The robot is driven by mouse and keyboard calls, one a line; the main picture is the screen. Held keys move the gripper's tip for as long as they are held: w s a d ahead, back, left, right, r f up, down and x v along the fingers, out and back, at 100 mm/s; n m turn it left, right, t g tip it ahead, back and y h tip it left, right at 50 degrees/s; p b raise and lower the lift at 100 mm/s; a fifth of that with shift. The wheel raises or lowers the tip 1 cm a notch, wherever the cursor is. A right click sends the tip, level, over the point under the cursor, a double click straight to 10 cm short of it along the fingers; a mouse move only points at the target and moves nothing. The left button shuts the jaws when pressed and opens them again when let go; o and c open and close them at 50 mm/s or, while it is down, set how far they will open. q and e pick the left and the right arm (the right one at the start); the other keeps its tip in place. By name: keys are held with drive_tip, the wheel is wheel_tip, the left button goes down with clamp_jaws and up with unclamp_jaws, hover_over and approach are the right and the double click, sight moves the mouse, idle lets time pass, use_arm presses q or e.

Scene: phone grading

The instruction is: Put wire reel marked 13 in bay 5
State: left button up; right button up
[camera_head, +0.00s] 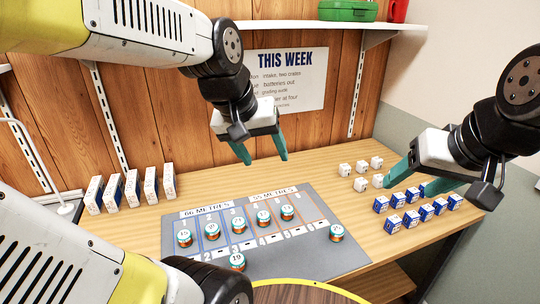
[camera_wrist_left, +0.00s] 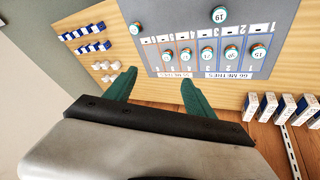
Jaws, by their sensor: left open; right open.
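Several small round reels with teal rims and white number tops lie on a grey mat (camera_head: 290,262). No top is readable as 13. A row of reels (camera_head: 211,231) fills adjacent bays under the 66 METRES and 55 METRES headings. The bay that seems to be bay 5 holds a reel (camera_head: 287,213), its number too small to read. A reel marked 19 (camera_head: 237,261) lies in front of the bays. Another unreadable reel (camera_head: 336,232) lies at the mat's right. My left gripper (camera_head: 265,160) is open and empty above the mat's back. My right gripper (camera_head: 408,187) is open above the blue boxes.
Blue-and-white boxes (camera_head: 411,219) and white cubes (camera_head: 361,184) stand right of the mat. White upright boxes (camera_head: 132,188) stand at the left. A round yellow-rimmed thing (camera_head: 300,282) is at the front edge. A shelf (camera_head: 300,25) runs along the wall above.

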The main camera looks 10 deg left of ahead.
use_arm(q)
drive_tip(key=s+m, duration=0.1)
drive_tip(key=s, duration=0.1)
drive_tip(key=s+m+t, duration=0.1)
drive_tip(key=s, duration=0.1)
drive_tip(key=shift+s+r, duration=0.2)
